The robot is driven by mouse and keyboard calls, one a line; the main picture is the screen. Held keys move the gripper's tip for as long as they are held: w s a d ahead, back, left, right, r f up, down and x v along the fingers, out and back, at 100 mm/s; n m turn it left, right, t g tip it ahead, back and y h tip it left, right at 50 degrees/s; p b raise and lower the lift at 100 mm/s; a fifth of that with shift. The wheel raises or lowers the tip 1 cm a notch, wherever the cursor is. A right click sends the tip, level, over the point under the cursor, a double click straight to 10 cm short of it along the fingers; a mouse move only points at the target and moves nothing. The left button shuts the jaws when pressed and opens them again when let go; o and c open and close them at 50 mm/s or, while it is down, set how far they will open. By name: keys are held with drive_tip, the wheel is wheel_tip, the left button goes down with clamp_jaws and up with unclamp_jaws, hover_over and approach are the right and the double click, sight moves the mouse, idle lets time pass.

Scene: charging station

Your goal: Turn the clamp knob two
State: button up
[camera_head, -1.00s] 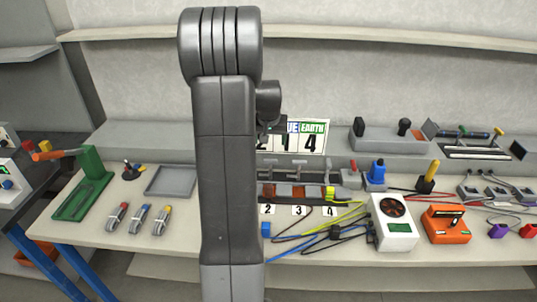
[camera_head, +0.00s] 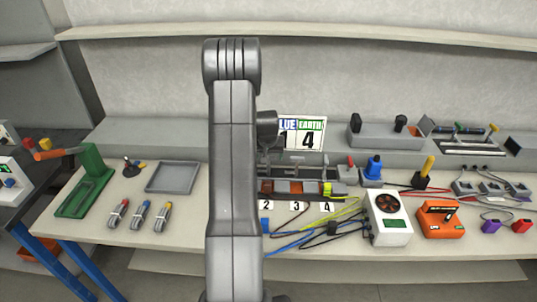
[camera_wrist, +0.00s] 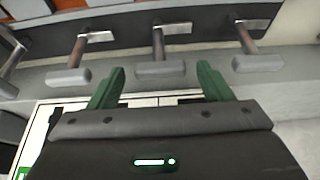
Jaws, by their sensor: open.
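In the wrist view, my gripper (camera_wrist: 160,85) is open, its two green fingers spread apart. A grey T-shaped clamp knob (camera_wrist: 160,69) stands ahead of the gap between the fingertips, and nothing is held. One knob (camera_wrist: 70,80) is to its left and another (camera_wrist: 254,62) to its right; part of one more shows at the left edge. No number labels show in this view, but from the row order the middle knob appears to be knob two. In the head view, my arm hides the left part of the clamp block (camera_head: 290,198); labels 2, 3 and 4 show on its front.
The colour sign (camera_head: 303,133) stands behind the clamp block. Loose wires (camera_head: 300,238) lie in front of it. A white meter with a fan (camera_head: 388,218) and an orange box (camera_head: 440,220) are to the right. A grey tray (camera_head: 173,177) and several cable bundles lie left.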

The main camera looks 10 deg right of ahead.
drive_tip(key=c, duration=1)
drive_tip(key=shift+n+b, duration=0.4)
drive_tip(key=n+b, duration=0.1)
drive_tip(key=n+y+b, duration=0.1)
drive_tip(key=b, duration=0.1)
drive_tip(key=n+y+b, duration=0.1)
drive_tip(key=n+b, duration=0.1)
drive_tip(key=shift+d+f, duration=0.25)
drive_tip(key=shift+f, duration=0.05)
drive_tip(key=n+y+b, duration=0.1)
drive_tip(key=n+b, duration=0.1)
drive_tip(key=b, duration=0.1)
drive_tip(key=shift+w+d+n, duration=0.1)
drive_tip(key=shift+n, duration=0.3)
drive_tip(key=n+b, duration=0.1)
drive_tip(key=n, duration=0.1)
drive_tip(key=n+y+b, duration=0.1)
drive_tip(key=shift+d+r+n+g, duration=0.2)
drive_tip(key=shift+n+g, duration=0.1)
drive_tip(key=shift+n, duration=0.1)
drive_tip(key=shift+w+r+n+g+y+b, duration=0.1)
drive_tip(key=shift+n+g+y+b, duration=0.2)
drive_tip(key=shift+n, duration=0.55)
drive_tip(key=shift+w+n+g+y+b, duration=0.1)
drive_tip(key=shift+n+g+y+b, duration=0.15)
drive_tip(key=shift+n, duration=0.6)
